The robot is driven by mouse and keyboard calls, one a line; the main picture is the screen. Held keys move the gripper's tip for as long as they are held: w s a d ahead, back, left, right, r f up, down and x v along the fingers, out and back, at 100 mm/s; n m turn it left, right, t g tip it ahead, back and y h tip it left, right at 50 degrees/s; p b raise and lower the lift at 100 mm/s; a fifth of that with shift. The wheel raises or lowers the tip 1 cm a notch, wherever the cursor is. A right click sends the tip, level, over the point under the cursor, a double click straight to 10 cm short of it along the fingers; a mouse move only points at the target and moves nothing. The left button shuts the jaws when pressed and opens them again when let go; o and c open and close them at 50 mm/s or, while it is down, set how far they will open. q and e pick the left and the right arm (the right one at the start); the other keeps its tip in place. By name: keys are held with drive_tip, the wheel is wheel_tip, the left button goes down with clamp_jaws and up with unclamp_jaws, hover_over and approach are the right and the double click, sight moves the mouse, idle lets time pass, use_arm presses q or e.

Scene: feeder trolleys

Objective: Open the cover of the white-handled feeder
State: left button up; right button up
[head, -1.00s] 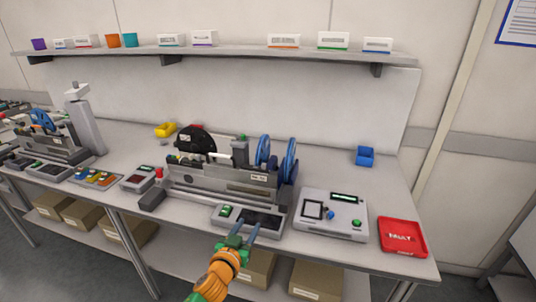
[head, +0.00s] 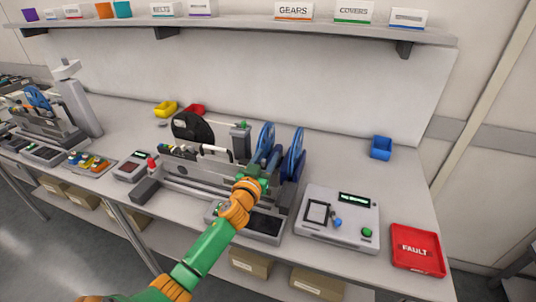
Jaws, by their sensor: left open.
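A feeder trolley unit (head: 185,182) stands on the bench, with a black reel (head: 192,127) at its left and blue reels (head: 296,155) at its right. A small white part (head: 216,150), possibly the white handle, shows near the top middle of the unit; it is too small to be sure. I cannot make out the cover or whether it is open. My left gripper (head: 266,157) is over the right part of the unit, in front of the blue reels. Its jaws are open, and I cannot tell whether they touch anything. My arm hides part of the unit's front. My right gripper is not in view.
A grey device with a screen (head: 338,218) and a red FAULT tray (head: 417,249) lie to the right. A blue bin (head: 381,148) and a yellow bin (head: 166,109) stand at the back. A shelf (head: 250,32) runs above. Bench between unit and blue bin is clear.

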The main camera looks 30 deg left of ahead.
use_arm(q)
drive_tip(key=shift+w+a, duration=0.15)
drive_tip(key=shift+w, duration=0.4)
drive_tip(key=shift+r, duration=0.1)
clamp_jaws()
idle(1.0)
